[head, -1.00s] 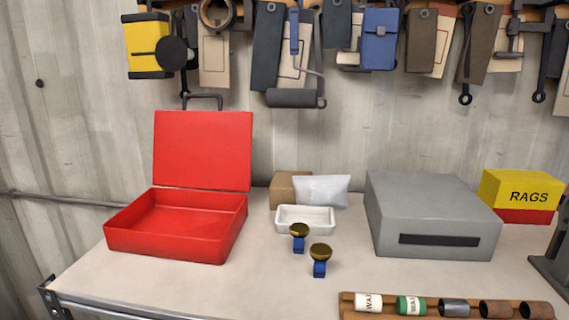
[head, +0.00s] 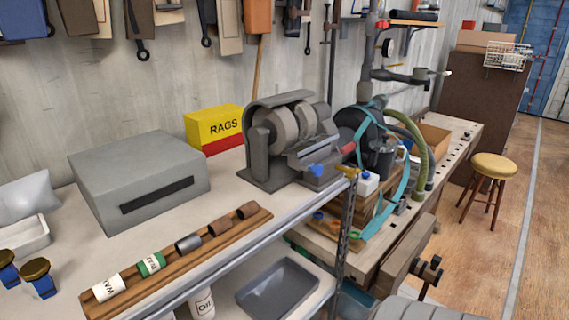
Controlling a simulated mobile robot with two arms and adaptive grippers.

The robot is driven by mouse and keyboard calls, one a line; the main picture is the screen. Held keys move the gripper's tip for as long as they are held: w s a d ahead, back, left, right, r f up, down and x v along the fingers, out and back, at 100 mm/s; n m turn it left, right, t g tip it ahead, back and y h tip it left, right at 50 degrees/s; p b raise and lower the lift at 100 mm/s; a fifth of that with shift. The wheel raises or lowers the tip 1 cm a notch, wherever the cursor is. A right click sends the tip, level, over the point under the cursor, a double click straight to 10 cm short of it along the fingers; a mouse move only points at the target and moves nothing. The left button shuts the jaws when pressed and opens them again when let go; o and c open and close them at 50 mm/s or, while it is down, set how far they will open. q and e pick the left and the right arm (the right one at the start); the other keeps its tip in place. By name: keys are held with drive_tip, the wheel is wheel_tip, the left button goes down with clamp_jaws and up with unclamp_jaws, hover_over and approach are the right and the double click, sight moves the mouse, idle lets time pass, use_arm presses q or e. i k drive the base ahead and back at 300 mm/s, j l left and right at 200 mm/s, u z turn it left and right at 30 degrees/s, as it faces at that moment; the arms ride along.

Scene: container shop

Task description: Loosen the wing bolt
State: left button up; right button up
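A grey bench grinder (head: 290,138) stands at the right end of the near workbench, with pale wheels and a flat metal rest on its front. A small blue winged part (head: 322,170), which looks like the wing bolt, sits low at the front of the grinder, below the rest. It is small in the picture, so I cannot tell how tight it is. A red handle-like part (head: 348,148) is just to its right. Neither of my grippers is in view.
A yellow and red RAGS box (head: 214,128) and a grey box (head: 140,180) stand left of the grinder. A wooden rack (head: 180,254) with several rolls lies along the front edge. A cluttered second bench (head: 455,140) and a stool (head: 493,167) are to the right.

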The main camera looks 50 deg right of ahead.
sight(350, 172)
drive_tip(key=z, duration=2.15)
